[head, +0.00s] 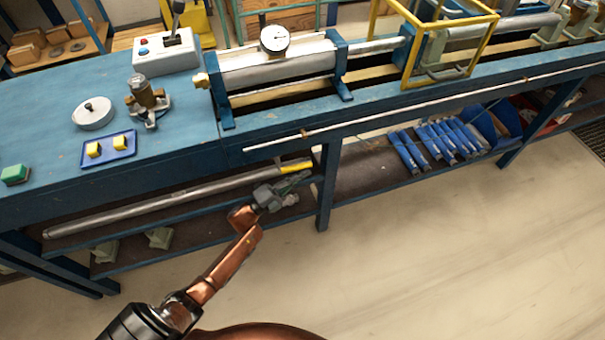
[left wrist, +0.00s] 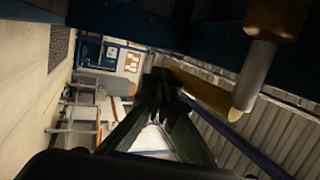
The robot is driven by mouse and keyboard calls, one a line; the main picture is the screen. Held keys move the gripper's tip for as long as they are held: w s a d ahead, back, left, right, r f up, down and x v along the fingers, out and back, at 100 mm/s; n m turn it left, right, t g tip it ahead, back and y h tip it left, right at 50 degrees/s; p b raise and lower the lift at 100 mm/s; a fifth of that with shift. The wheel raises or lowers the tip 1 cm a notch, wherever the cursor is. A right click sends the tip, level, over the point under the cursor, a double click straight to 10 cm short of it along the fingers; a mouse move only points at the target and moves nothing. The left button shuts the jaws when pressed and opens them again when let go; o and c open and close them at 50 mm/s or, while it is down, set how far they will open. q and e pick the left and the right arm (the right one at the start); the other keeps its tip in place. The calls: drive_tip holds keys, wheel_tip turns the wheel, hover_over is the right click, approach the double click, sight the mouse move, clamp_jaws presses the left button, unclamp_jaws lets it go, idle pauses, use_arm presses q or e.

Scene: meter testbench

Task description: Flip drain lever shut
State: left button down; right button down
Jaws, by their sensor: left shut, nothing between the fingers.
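A yellow lever-like handle (head: 296,166) shows under the bench's front edge, at the right end of a long grey pipe. I take it to be the drain lever. In the left wrist view a yellow bar (left wrist: 208,93) runs right from behind the fingers toward a silver fitting (left wrist: 250,75). My left gripper (head: 300,179) is shut and empty, just below the yellow handle in the head view. Its dark fingers (left wrist: 160,95) overlap the bar's near end in the wrist view; I cannot tell whether they touch it. My right gripper is not in view.
The blue bench (head: 60,120) carries a gauge (head: 274,39), a cylinder and a control box. A bench leg (head: 327,185) stands just right of my left gripper. Blue-handled tools (head: 440,143) lie on the lower shelf. The floor (head: 450,260) in front is clear.

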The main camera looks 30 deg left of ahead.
use_arm(q)
drive_tip(key=r+v, duration=0.1)
drive_tip(key=v, duration=0.7)
drive_tip(key=s+r+v, duration=0.1)
drive_tip(key=r+v, duration=0.1)
drive_tip(key=v, duration=0.6)
drive_tip(key=shift+s+a+r, duration=0.25)
drive_tip(key=shift+a+r, duration=0.05)
drive_tip(key=shift+a, duration=0.05)
